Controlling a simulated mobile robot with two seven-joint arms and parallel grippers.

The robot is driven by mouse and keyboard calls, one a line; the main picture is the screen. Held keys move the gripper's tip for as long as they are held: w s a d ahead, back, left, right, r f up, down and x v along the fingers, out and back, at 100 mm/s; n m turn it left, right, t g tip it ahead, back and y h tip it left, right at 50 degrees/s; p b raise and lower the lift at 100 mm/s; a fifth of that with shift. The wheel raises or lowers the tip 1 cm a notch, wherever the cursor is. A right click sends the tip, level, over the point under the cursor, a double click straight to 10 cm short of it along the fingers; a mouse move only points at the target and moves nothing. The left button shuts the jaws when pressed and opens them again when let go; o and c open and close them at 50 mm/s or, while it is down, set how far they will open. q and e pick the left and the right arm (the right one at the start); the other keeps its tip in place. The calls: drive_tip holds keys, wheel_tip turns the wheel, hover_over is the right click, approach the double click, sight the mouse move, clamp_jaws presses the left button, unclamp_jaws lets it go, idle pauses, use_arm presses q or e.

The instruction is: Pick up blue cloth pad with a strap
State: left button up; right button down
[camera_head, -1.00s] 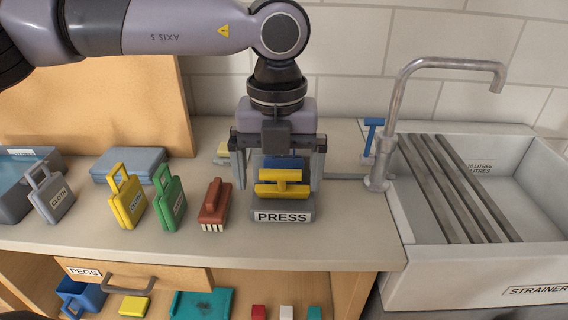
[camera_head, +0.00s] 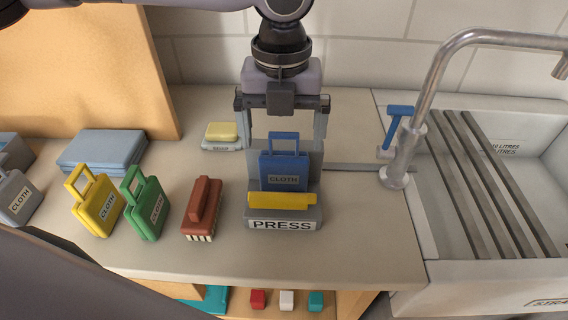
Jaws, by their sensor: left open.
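The blue cloth pad (camera_head: 284,170) with its strap loop on top stands upright in the grey press (camera_head: 284,224), behind the press's yellow bar (camera_head: 282,200). A label on the pad reads CLOTH. My left gripper (camera_head: 282,135) is open above the press, with its two fingers spread to the left and right of the pad's strap. I cannot tell from this view whether the fingers touch anything. The lower part of the pad is hidden by the yellow bar. My right gripper is not in view.
Left of the press stand a red-brown brush (camera_head: 203,208), a green cloth pad (camera_head: 146,204), a yellow cloth pad (camera_head: 97,202) and a grey one (camera_head: 15,197). A yellow soap (camera_head: 222,132) lies behind. The tap (camera_head: 398,165) and sink (camera_head: 520,210) are at the right.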

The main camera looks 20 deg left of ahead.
sight(284, 154)
use_arm(q)
drive_tip(key=f, duration=0.4)
drive_tip(key=shift+s+d+f+p, duration=0.2)
drive_tip(key=shift+p, duration=0.1)
drive_tip(key=c, duration=0.9)
drive_tip(key=shift+o, duration=0.2)
